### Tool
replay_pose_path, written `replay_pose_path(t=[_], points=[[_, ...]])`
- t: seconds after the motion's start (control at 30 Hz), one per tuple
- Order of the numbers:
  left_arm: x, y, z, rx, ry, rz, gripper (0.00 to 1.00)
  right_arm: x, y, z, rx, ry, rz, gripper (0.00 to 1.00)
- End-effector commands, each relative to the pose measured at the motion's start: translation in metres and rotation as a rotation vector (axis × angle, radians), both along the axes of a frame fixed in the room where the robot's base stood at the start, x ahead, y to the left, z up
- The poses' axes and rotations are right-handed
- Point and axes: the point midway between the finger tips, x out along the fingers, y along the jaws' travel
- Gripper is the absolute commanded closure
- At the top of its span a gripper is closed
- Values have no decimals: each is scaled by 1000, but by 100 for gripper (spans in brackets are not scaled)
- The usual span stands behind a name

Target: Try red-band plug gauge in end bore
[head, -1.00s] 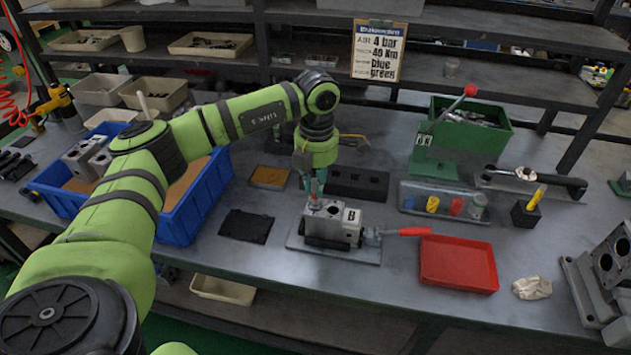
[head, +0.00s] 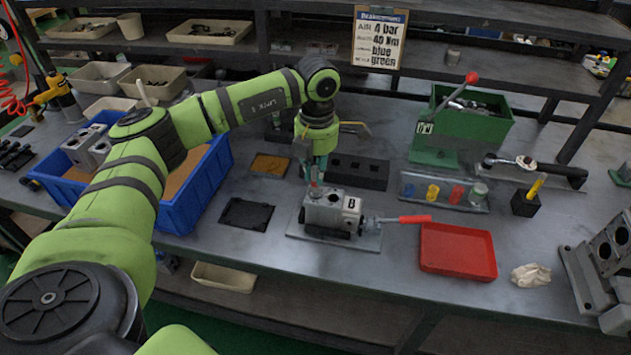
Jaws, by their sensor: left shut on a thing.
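The grey valve block (head: 325,209) marked B sits on a flat fixture plate (head: 365,240) with a red-handled clamp (head: 402,219) at its right. My left gripper (head: 314,177) points straight down over the left end of the block's top. It is shut on the plug gauge (head: 314,189), of which a small red part shows between the fingertips and the block. The gauge's lower end is at the block's top by an end bore; I cannot tell how deep it is in. Another dark bore opening (head: 334,197) shows to its right. My right gripper is not in view.
A black slotted holder (head: 358,172) lies behind the block. A red tray (head: 457,250) is at the right, with a rack of coloured pieces (head: 444,193) behind it. A blue bin (head: 190,214) with blocks stands left. A black mat (head: 246,214) lies between bin and fixture.

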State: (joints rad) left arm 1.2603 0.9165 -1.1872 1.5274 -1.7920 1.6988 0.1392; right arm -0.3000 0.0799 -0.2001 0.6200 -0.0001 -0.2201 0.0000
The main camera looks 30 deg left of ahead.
Motion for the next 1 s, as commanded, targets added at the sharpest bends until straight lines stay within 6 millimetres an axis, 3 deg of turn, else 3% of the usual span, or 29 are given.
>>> replay_pose_path(t=[0.53, 1.0], points=[[0, 0, 20, -1, -2, 0, 100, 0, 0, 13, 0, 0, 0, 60], [0, 0, 72, -1, -2, -1, 100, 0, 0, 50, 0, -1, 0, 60]])
